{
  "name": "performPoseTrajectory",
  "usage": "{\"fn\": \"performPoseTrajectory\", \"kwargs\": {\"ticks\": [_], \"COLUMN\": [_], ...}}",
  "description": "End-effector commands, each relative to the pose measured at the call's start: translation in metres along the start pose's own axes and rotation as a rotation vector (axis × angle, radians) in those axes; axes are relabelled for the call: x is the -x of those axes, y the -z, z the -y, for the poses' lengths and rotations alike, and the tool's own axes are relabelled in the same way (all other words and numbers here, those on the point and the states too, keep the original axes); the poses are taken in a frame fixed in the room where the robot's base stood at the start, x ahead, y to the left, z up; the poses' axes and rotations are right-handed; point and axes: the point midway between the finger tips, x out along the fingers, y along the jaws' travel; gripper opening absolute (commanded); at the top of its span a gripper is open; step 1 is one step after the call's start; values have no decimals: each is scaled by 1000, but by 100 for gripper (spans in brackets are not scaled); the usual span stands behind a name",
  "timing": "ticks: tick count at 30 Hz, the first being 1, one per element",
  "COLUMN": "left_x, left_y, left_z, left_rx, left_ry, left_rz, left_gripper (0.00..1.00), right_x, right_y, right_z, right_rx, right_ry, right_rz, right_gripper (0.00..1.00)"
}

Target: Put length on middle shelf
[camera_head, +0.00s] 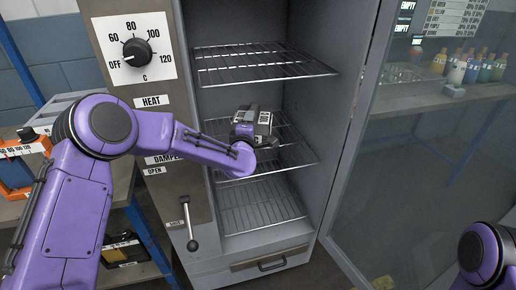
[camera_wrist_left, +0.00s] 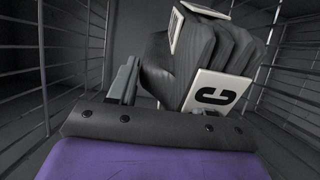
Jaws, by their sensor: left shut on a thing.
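My left gripper (camera_head: 262,131) reaches into the open cabinet at the height of the middle wire shelf (camera_head: 300,157). In the left wrist view the length (camera_wrist_left: 200,58) is a dark grey folded cloth with white tags, one marked C. It sits tilted at the fingers (camera_wrist_left: 130,82), and my left gripper is shut on it. In the head view the hand mostly hides the cloth. I cannot tell whether the cloth touches the shelf. My right gripper is out of view.
The top shelf (camera_head: 262,66) and bottom shelf (camera_head: 258,207) look empty. The glass door (camera_head: 415,170) stands open on the right. A heat dial (camera_head: 136,52) and a lever (camera_head: 188,222) are on the left panel. Wire racks flank the hand in the left wrist view.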

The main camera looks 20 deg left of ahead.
Motion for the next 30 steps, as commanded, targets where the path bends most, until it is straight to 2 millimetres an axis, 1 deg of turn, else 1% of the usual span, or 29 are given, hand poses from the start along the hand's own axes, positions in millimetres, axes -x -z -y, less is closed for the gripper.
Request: {"fn": "performPoseTrajectory", "kwargs": {"ticks": [2, 3, 6, 11, 16, 18, 23, 27, 28, 29, 30], "left_x": [-2, -2, -2, -2, -1, -1, -1, -1, -1, -1, -1], "left_y": [2, 2, 1, 0, 0, 0, 0, 0, 0, 0, 1], "left_z": [13, 23, 45, 64, 93, 98, 97, 102, 101, 101, 101], "left_rx": [-3, -5, -3, -3, -4, -3, -2, -2, -3, -3, -3], "left_ry": [3, 5, 4, 1, 2, 0, 0, 0, 2, 2, 2], "left_rz": [-1, 0, 1, 3, 3, 2, 2, 1, 2, 2, 2], "left_gripper": [10, 10, 10, 10, 10, 10, 10, 10, 60, 70, 76], "right_x": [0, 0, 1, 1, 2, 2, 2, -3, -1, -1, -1], "right_y": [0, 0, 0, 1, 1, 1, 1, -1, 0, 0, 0], "right_z": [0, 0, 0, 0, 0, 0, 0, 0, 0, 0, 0], "right_rx": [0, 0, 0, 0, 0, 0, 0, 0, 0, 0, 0], "right_ry": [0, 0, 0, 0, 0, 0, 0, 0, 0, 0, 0], "right_rz": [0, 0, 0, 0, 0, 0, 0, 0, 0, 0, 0], "right_gripper": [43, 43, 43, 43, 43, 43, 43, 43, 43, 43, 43]}}
